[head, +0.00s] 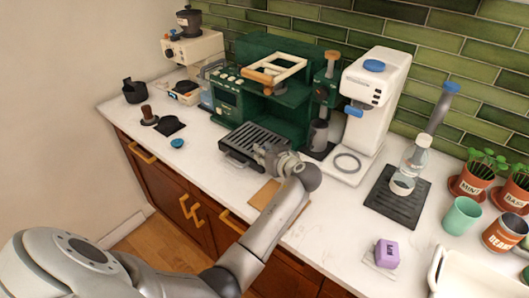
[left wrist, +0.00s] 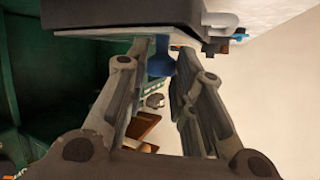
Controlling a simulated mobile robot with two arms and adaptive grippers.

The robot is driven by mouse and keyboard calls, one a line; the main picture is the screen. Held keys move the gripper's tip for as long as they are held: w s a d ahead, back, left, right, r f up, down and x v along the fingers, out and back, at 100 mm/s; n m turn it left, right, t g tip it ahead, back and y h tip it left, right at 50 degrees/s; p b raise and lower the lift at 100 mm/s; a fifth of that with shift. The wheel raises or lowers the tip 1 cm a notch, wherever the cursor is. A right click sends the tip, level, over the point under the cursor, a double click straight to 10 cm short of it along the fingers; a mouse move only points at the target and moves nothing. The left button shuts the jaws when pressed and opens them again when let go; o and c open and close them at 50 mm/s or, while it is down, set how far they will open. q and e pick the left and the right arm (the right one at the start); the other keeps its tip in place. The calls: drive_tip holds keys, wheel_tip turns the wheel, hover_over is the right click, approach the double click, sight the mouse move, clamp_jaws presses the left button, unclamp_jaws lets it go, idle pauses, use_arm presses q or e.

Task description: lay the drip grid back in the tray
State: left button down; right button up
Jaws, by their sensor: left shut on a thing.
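The drip grid (head: 262,136) is a dark slatted plate at the front foot of the green coffee machine (head: 262,82). My left gripper (head: 262,155) is shut on its near right side. In the left wrist view a dark slab (left wrist: 120,14), apparently the grid or the tray edge, crosses the top, just beyond the fingertips (left wrist: 160,50). The tray (head: 236,157) shows as a dark front edge under the grid. I cannot tell whether the grid lies in it or is held just above. My right gripper is not in view.
A white machine (head: 374,88) stands to the right of the green one. A clear bottle (head: 411,165) stands on a black mat (head: 385,203). A small blue item (head: 177,143) and a brown board (head: 265,194) lie near the counter's front. Free counter shows at the front right.

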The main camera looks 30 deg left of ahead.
use_arm(q)
drive_tip(key=shift+f+b, duration=0.25)
drive_tip(key=shift+b, duration=0.15)
idle(0.6)
drive_tip(key=c, duration=1.1)
unclamp_jaws()
drive_tip(key=shift+c, duration=0.2)
drive_tip(key=v, duration=0.7)
drive_tip(key=shift+s+d, duration=0.15)
drive_tip(key=shift+d, duration=0.05)
drive_tip(key=shift+r, duration=0.1)
